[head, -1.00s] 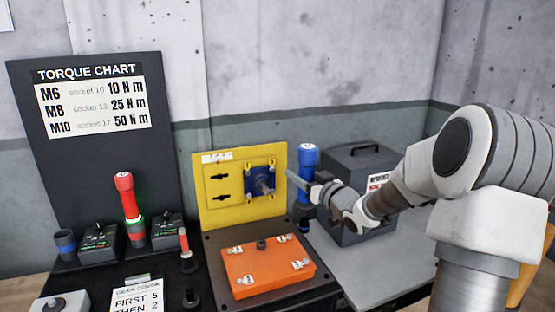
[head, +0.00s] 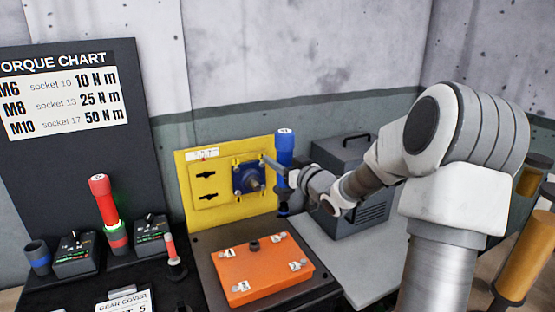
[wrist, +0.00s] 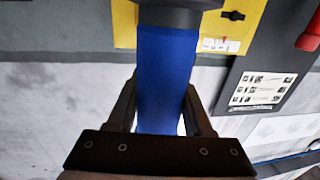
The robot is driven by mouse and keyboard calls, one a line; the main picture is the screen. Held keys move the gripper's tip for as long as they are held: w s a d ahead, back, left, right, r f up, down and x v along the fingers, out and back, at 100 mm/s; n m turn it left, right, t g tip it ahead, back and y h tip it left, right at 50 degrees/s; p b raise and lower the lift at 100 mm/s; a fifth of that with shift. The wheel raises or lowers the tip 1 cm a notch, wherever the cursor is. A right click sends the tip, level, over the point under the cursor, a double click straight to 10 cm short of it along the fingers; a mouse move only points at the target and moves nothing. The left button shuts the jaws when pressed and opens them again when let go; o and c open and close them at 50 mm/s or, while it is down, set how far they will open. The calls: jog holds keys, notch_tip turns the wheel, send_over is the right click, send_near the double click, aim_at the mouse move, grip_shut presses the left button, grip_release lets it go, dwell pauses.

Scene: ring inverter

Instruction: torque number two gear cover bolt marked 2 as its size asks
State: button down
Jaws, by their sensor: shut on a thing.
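My gripper (head: 288,178) is shut on the blue torque tool (head: 285,145), which it holds upright just right of the yellow panel. In the wrist view the blue tool (wrist: 165,75) fills the space between my fingers. The orange gear cover (head: 262,268) lies flat on a dark base below and left of the tool, apart from it. White number tags sit near its corners; I cannot read which is 2. The torque chart (head: 66,92) lists M6 socket 10 at 10 N m, M8 socket 13 at 25, M10 socket 17 at 50.
A red tool (head: 103,200) stands at left between two small dials boxes. A smaller red-topped piece (head: 171,248) stands nearer the cover. The yellow panel (head: 205,215) stands behind the cover. A grey box (head: 343,165) stands behind my arm. The grey tabletop (head: 345,265) right of the cover is clear.

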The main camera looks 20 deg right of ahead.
aim_at(279, 187)
jog(key=shift+r, duration=0.15)
jog(key=shift+f+b, duration=2.5)
jog(key=shift+f, duration=0.65)
jog(key=shift+s+f+b, duration=0.1)
jog(key=shift+f+b, duration=0.9)
jog(key=shift+f, duration=0.45)
jog(key=shift+r, duration=0.1)
jog(key=shift+r+p, duration=1.95)
jog(key=shift+r, duration=0.7)
